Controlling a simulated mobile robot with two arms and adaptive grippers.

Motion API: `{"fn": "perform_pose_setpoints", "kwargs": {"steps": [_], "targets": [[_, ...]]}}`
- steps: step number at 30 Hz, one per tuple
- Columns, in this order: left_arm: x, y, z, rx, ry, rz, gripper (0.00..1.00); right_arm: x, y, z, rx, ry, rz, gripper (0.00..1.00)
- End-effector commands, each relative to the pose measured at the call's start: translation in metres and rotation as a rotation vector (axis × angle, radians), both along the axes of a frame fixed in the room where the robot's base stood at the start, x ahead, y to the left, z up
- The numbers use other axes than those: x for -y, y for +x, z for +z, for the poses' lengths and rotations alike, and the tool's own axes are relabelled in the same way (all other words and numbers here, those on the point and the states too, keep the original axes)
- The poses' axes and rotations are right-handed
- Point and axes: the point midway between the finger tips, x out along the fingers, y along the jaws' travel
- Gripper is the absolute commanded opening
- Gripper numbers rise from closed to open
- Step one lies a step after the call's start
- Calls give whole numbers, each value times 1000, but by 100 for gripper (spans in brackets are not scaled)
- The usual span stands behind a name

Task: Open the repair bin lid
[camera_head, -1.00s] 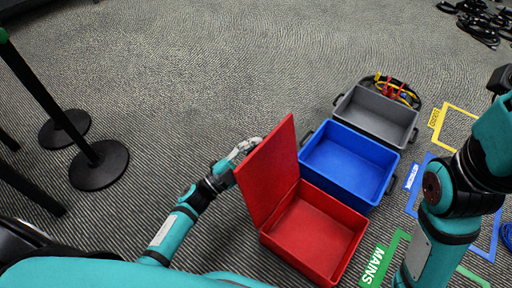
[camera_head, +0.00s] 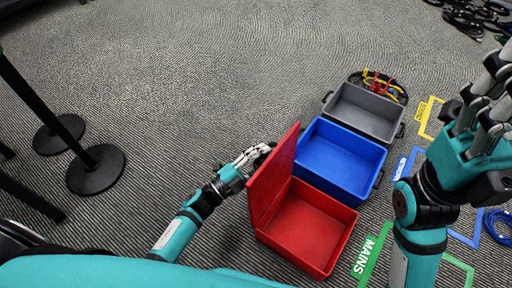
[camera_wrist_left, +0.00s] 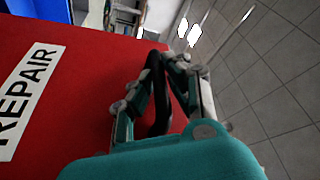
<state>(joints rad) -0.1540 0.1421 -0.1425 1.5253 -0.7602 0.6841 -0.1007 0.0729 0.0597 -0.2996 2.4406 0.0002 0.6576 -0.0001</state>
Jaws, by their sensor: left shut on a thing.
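The red repair bin (camera_head: 322,262) is open at the top. Its red lid (camera_head: 272,178) stands raised, roughly upright, along the bin's left side. In the left wrist view the lid's outer face (camera_wrist_left: 80,75) carries a white REPAIR label (camera_wrist_left: 27,97). My left gripper (camera_head: 255,157) is at the lid's outer side, shut on its black handle (camera_wrist_left: 156,90). The handle passes between the fingers in the wrist view. My right gripper (camera_head: 488,105) is raised at the right, away from the bin; its fingertips are partly cut off, so its opening is unclear.
A blue bin (camera_head: 342,155) and a grey bin (camera_head: 366,112) stand beyond the red one. Cables (camera_head: 380,84) lie behind the grey bin. A green MAINS label (camera_head: 372,254) is on the floor at right. Black posts stand at left; floor between is clear.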

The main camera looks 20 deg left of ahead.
Motion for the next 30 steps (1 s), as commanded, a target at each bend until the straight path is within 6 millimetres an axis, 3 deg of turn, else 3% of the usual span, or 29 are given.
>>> {"fn": "perform_pose_setpoints", "kwargs": {"steps": [6,7,9,19,23,30], "targets": [[0,0,-1,-1,1,0,0,0,0,-1,1,-1,0,40],[0,0,-2,-1,1,0,15,0,0,-1,1,-1,0,40],[0,0,-2,-1,1,0,23,0,0,-1,1,-1,0,40],[-3,-4,-2,-2,0,0,23,0,0,0,2,0,0,40],[-14,-17,-7,-5,1,0,23,0,0,0,2,0,0,40],[-44,-58,-20,-8,2,0,23,0,0,0,2,0,0,40]]}}
